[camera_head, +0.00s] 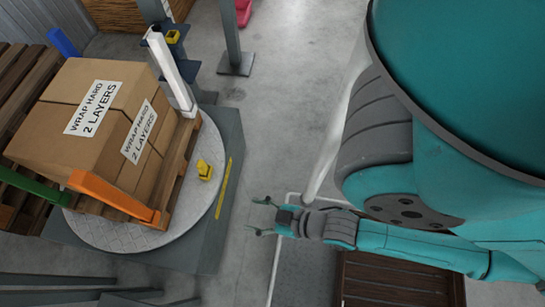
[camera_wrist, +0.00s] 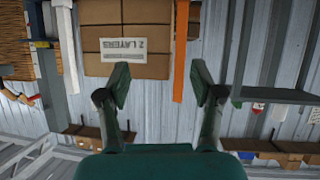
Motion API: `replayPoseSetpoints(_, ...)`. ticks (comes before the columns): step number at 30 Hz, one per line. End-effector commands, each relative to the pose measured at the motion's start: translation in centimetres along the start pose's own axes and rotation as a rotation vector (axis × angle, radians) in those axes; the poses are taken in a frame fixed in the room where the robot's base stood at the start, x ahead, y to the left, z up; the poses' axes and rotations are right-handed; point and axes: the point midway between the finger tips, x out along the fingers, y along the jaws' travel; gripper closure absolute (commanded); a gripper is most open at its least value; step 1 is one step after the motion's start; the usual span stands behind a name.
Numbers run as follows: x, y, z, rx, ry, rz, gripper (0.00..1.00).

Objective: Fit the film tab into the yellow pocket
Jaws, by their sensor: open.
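A yellow block-like piece (camera_head: 204,170), which may be the yellow pocket, sits on the round turntable (camera_head: 215,140) beside the pallet load. A smaller yellow piece (camera_head: 173,36) is on the dark blue mast. A white upright roll or bar (camera_head: 172,70) stands by the mast; it also shows in the wrist view (camera_wrist: 66,45). I cannot make out a separate film tab. My gripper (camera_head: 264,216) is open and empty, right of the turntable and apart from it. Its spread fingers (camera_wrist: 160,85) point toward the boxes in the wrist view.
Brown cartons (camera_head: 95,100) marked "WRAP HARD 2 LAYERS" are stacked on a pallet on the turntable. An orange bar (camera_head: 112,196) and a green bar (camera_head: 35,186) lie low beside them. A grey post (camera_head: 232,40) stands behind. Bare floor (camera_head: 270,120) lies right of the turntable.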

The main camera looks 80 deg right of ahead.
Motion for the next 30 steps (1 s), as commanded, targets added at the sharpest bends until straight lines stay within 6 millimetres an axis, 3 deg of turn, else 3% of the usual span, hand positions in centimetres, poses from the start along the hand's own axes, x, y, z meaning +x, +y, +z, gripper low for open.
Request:
replayPoseSetpoints(3,-3.9,-0.5,-2.5,0.008,0.075,-0.038,0.34)
replayPoseSetpoints(9,-7.6,-0.8,-5.7,0.026,0.164,-0.082,0.34)
replayPoseSetpoints(30,-8.3,-0.8,-6.5,0.032,0.184,-0.091,0.34)
